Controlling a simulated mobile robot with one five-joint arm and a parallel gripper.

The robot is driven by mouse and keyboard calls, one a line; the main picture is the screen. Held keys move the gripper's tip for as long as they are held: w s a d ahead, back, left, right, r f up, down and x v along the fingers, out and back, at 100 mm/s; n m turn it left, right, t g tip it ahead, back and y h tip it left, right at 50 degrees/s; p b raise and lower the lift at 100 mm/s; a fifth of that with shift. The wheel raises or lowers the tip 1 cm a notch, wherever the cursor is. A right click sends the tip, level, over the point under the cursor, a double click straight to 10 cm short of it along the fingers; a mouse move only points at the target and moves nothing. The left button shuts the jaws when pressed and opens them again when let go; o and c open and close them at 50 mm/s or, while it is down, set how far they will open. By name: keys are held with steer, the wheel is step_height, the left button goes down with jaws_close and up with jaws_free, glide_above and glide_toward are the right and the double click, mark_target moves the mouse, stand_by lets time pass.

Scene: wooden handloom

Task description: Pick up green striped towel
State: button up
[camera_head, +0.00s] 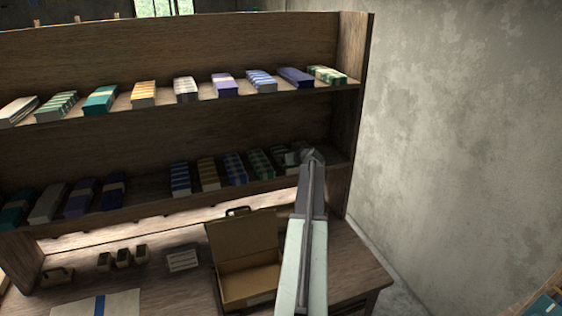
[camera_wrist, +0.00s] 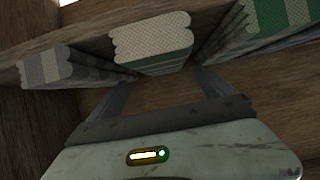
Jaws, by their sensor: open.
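A green and white striped towel (camera_wrist: 278,18) lies at the top right of the wrist view. In the head view a dark green striped towel (camera_head: 260,163) lies on the lower shelf, left of my gripper (camera_head: 308,156). Other green striped towels lie on the upper shelf, at its left (camera_head: 56,107) and its right end (camera_head: 327,75). In the wrist view my gripper (camera_wrist: 163,78) is open and empty, its two fingers pointing at a pale cream towel (camera_wrist: 152,37). A grey striped towel (camera_wrist: 48,66) is at the left. My gripper partly hides the lower shelf's right end.
The wooden shelf unit (camera_head: 170,50) holds several folded towels. Its right side panel (camera_head: 352,110) stands close to my gripper. Below are an open brown box (camera_head: 243,240) and small items on the tabletop. A bare wall (camera_head: 460,120) is at the right.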

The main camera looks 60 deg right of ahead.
steer(key=shift+w+d+f, duration=0.15)
steer(key=shift+w+f, duration=0.25)
steer(key=shift+w, duration=0.25)
steer(key=b+x, duration=0.2)
steer(key=x, duration=0.3)
steer(key=shift+f, duration=0.1)
steer(key=shift+a, duration=0.2)
steer(key=c, duration=1.5)
steer(key=shift+s+a+r+p, duration=0.2)
steer(key=shift+r+p, duration=0.2)
steer(key=shift+r, duration=0.3)
steer(key=shift+c, duration=0.2)
step_height(320, 180, up, 6)
steer(key=p, duration=0.6)
steer(key=shift+s+a+r, duration=0.1)
steer(key=shift+s+r, duration=0.1)
steer(key=shift+r, duration=0.1)
steer(key=s+a, duration=1.1)
steer(key=s, duration=0.4)
steer(key=shift+a+f, duration=0.3)
